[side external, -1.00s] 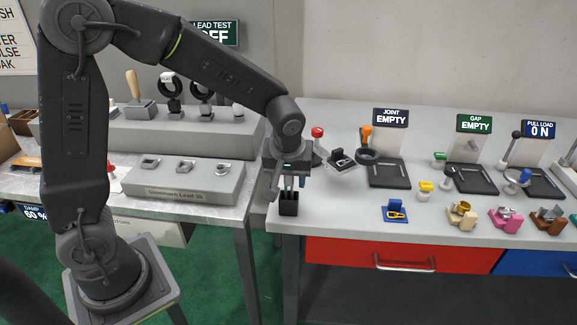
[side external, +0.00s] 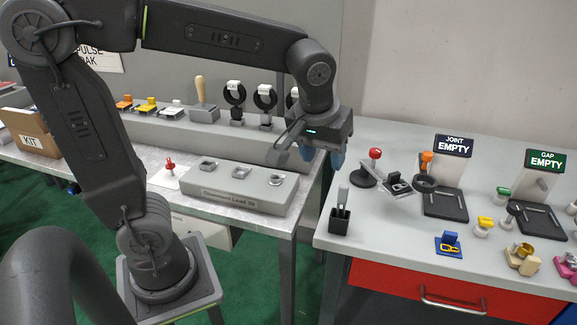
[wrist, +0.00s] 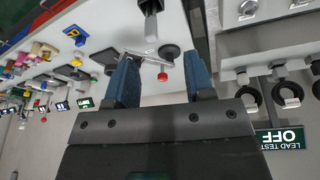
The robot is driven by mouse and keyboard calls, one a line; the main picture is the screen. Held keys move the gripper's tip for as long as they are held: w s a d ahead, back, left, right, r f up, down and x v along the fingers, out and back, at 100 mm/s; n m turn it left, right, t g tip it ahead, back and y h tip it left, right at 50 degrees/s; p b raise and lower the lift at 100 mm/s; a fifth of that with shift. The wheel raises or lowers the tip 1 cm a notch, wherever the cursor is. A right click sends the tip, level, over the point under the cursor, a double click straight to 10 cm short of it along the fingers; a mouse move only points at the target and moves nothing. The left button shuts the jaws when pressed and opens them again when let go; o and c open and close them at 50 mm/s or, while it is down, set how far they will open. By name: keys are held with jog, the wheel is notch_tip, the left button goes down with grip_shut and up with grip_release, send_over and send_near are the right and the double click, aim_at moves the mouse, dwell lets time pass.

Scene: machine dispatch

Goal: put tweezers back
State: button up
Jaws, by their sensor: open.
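The grey tweezers (side external: 343,195) stand upright in a small square black holder (side external: 339,222) near the left front corner of the right-hand table. In the wrist view the tweezers (wrist: 151,27) show end-on at the top, with the dark holder (wrist: 150,6) beyond them. My gripper (side external: 322,165) hangs above the holder, slightly to its left and apart from the tweezers. Its two blue fingers are spread with nothing between them, as the wrist view (wrist: 162,85) shows. The lower part of the tweezers is hidden inside the holder.
A red-knobbed stand (side external: 375,168) and a tilted metal plate with a black block (side external: 400,185) are right of the holder. A blue block with a yellow piece (side external: 449,244) lies nearer the front. The grey Lead block (side external: 235,188) is on the left table.

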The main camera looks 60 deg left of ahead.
jog(key=s+f+m+t+h, duration=0.1)
jog(key=s+m+t, duration=0.1)
jog(key=s+m, duration=0.4)
jog(key=s, duration=0.5)
jog(key=shift+s+a+m+t, duration=0.15)
jog(key=shift+a+m+t, duration=0.1)
jog(key=shift+m+t, duration=0.05)
dwell(0.5)
